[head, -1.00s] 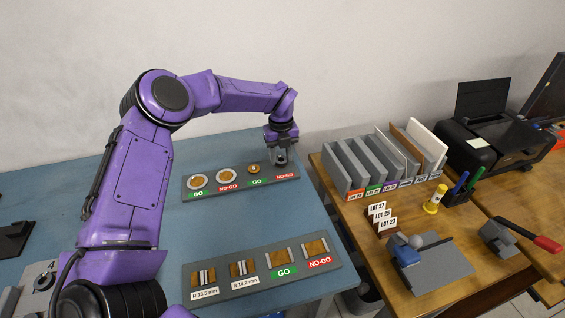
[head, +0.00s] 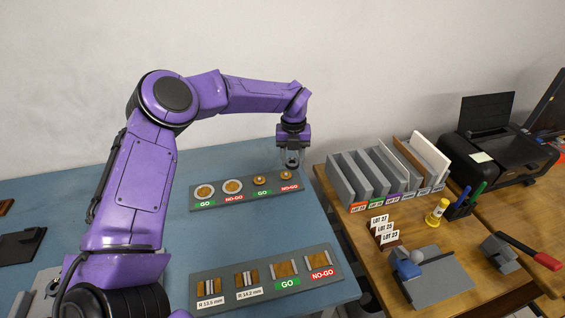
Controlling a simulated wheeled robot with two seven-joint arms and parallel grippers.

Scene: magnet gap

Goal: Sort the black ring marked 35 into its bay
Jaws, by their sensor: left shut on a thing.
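My left gripper (head: 291,160) points down above the right end of the back grey gauge plate (head: 197,206), over its red NO-GO label side. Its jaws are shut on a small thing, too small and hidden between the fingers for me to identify. I cannot make out a black ring marked 35 or read any such mark. My right gripper is not in view.
A front grey plate (head: 238,303) has several brown blocks. On the wooden table at the right stand a grey divided rack (head: 352,181), LOT cards (head: 382,230), a yellow bottle (head: 437,212) and a printer (head: 500,145). The blue table (head: 130,215) is clear between plates.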

